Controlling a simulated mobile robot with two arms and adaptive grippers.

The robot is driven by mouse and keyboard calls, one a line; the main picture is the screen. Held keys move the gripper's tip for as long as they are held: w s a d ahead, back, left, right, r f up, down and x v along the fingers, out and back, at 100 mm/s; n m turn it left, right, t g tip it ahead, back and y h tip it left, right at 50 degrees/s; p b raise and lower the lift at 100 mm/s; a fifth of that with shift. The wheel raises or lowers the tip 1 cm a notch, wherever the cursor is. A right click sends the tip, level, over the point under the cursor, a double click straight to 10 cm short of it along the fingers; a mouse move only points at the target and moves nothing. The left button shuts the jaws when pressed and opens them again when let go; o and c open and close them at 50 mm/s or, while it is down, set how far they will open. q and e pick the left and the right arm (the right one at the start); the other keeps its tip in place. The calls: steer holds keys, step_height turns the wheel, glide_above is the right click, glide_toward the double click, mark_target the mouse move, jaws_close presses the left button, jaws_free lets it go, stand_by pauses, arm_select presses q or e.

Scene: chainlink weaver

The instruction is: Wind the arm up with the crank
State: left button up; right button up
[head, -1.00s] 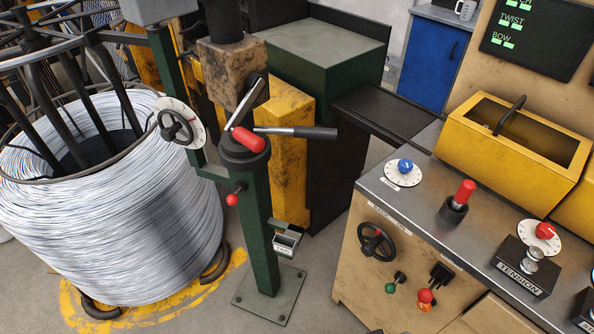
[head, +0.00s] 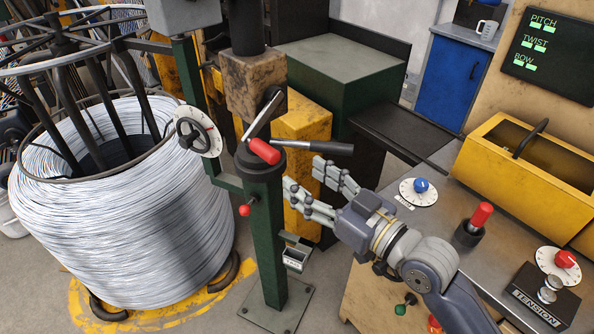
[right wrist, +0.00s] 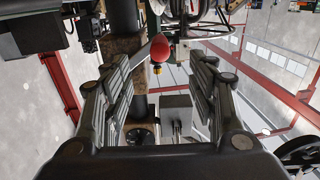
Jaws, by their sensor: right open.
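The crank (head: 258,122) is a steel arm with a red grip (head: 264,151), on the black top of a green post (head: 263,225). My right gripper (head: 302,177) is open and empty, its fingers pointing left toward the post. It is a little right of and below the red grip in the head view, apart from it. In the right wrist view the red grip (right wrist: 160,47) shows between the open fingers (right wrist: 160,65), beyond their tips. My left gripper is not in view.
A dark-gripped lever (head: 325,147) sticks out right from the post top, just above my right fingers. A small red knob (head: 244,210) sits on the post's left. A large wire coil (head: 125,210) stands left. A control bench (head: 450,220) is at right.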

mark_target(266, 152)
steer(key=x, duration=1.2)
steer(key=shift+w+a, duration=0.2)
steer(key=shift+a, duration=0.05)
